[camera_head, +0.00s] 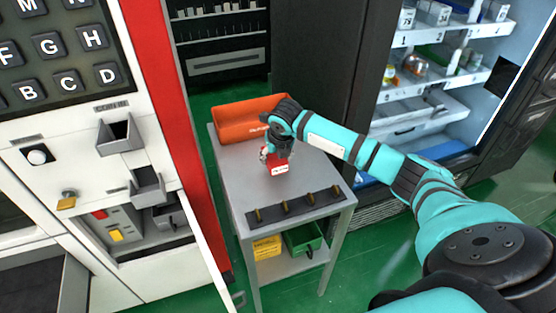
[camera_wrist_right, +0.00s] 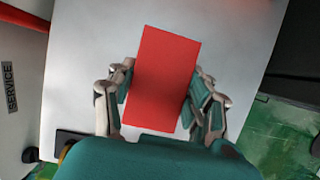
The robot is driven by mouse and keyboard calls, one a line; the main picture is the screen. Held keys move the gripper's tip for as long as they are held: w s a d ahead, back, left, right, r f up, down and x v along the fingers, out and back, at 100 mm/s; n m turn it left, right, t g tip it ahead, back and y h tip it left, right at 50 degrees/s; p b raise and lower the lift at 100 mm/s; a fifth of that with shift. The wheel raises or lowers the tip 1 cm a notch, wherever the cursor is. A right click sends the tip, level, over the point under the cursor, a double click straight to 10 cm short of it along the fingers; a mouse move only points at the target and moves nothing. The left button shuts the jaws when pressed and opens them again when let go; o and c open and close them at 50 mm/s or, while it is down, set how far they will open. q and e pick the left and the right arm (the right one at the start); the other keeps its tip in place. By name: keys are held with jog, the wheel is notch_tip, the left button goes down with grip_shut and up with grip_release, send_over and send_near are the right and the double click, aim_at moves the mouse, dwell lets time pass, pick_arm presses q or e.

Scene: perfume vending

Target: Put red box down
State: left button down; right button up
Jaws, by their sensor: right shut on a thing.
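The red box (camera_head: 278,169) is low over or on the grey table (camera_head: 236,172) in the head view; I cannot tell whether its underside touches the top. In the right wrist view the red box (camera_wrist_right: 163,78) fills the middle, slightly tilted, with the pale tabletop (camera_wrist_right: 95,50) around it. My right gripper (camera_head: 272,157) is shut on the box, with a finger on each of its sides, as the right wrist view (camera_wrist_right: 162,95) also shows. My left gripper is not in view.
An orange bin (camera_head: 240,121) stands at the table's back edge. A dark strip with several brass pegs (camera_head: 295,206) lies along the front edge. Yellow (camera_head: 267,247) and green (camera_head: 304,238) bins sit on the lower shelf. A vending machine with a keypad (camera_head: 57,62) stands at left, an open stocked cabinet (camera_head: 440,60) at right.

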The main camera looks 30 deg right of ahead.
aim_at(278, 162)
jog(key=shift+w+d, duration=0.1)
jog(key=shift+d, duration=0.25)
jog(key=shift+w+d, duration=0.15)
jog(key=shift+d, duration=0.4)
notch_tip(278, 162, down, 3)
jog(key=shift+a+r+p, duration=0.1)
jog(key=shift+p, duration=0.25)
jog(key=shift+f, duration=0.4)
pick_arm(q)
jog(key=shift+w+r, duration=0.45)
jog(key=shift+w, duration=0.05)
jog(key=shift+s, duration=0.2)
pick_arm(e)
jog(key=o, duration=1.2)
